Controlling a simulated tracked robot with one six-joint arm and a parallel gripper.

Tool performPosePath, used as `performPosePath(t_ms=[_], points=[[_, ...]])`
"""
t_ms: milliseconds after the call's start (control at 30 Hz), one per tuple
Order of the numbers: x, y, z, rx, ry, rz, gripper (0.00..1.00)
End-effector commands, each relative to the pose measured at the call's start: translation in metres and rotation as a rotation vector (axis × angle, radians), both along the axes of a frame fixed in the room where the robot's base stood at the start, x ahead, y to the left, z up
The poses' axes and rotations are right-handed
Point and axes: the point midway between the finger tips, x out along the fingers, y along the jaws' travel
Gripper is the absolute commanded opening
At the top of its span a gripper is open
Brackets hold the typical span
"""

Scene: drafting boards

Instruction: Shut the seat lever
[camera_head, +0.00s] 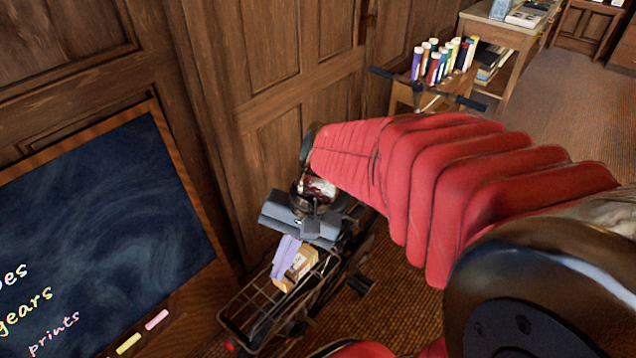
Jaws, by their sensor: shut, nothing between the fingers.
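A bicycle stands along the panelled wall, with its handlebars (428,92) at the back and its rear wire basket (243,312) at the front. My red padded arm reaches across from the right and ends over the middle of the bicycle. My gripper (308,227) is shut and empty, low over the seat area just behind the basket. The seat lever cannot be made out; my gripper and arm cover the seat and its post. Whether my gripper touches the bicycle cannot be told.
The basket holds a cardboard box (296,267) and a lilac item (285,252). A chalkboard (110,215) leans at the left, close to the basket. A pedal (360,286) sticks out right. Rolled tubes (435,66) and a desk (505,35) stand behind. Open floor (560,100) lies at the back right.

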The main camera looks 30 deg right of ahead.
Motion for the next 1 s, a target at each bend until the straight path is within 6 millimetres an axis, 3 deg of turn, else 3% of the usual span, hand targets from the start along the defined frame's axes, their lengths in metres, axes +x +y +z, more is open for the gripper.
performPosePath(t_ms=[567, 1000], points=[[0.039, -0.008, -0.045, 0.459, 0.399, -0.506, 0.0], [0.08, -0.044, -0.08, 0.841, 0.65, -0.882, 0.0]])
